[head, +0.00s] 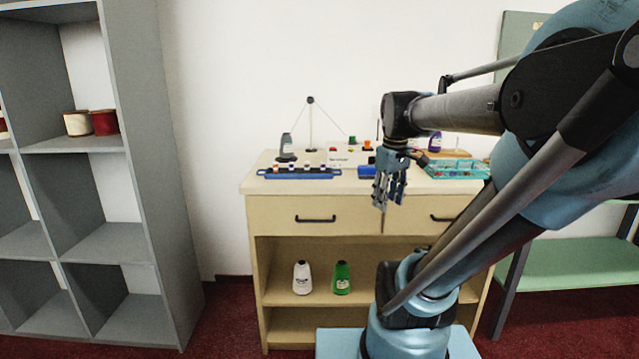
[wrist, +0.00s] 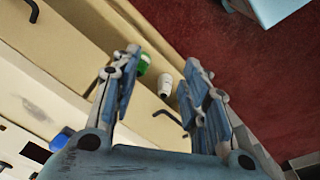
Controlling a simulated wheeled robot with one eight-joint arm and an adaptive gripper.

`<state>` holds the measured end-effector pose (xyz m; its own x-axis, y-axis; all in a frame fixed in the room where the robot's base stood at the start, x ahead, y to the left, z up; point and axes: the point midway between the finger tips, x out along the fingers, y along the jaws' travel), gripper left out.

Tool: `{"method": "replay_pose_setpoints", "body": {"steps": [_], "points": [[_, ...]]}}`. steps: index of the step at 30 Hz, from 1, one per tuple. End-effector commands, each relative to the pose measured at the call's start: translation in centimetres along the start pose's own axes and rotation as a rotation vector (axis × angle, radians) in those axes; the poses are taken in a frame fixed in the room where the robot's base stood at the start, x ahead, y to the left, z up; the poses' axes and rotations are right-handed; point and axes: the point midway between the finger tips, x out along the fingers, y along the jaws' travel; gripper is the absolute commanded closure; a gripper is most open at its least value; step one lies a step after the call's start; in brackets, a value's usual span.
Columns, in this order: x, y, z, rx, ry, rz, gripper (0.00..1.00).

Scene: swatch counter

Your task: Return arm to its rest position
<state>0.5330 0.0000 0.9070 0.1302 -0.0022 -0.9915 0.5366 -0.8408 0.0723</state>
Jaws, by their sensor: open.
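My gripper (head: 389,192) hangs in front of the counter's drawers in the head view, fingers pointing down. In the wrist view my gripper (wrist: 160,95) shows its two fingers spread apart with nothing between them held. My arm reaches in from the right of the head view, bent at the elbow. The counter (head: 284,187) stands behind my gripper, with its drawer fronts just beyond the fingers. I cannot tell the exact gap between the fingers and the drawer fronts.
A blue rack (head: 298,174) and a teal tray (head: 457,171) sit on the counter top. A white cone (head: 302,279) and a green cone (head: 342,278) stand on the shelf below. A grey shelf unit (head: 160,180) is at left, a green bench (head: 575,262) at right.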

Motion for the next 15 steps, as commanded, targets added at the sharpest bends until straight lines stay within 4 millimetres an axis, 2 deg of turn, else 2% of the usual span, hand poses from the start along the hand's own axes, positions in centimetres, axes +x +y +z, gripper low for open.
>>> {"method": "replay_pose_setpoints", "body": {"steps": [3,9,15], "points": [[3.4,-1.9,3.0,0.142,0.016,0.008,0.59],[8.7,-4.7,7.2,0.372,0.042,0.017,0.59],[12.2,-6.2,9.6,0.516,0.059,0.019,0.59]]}}
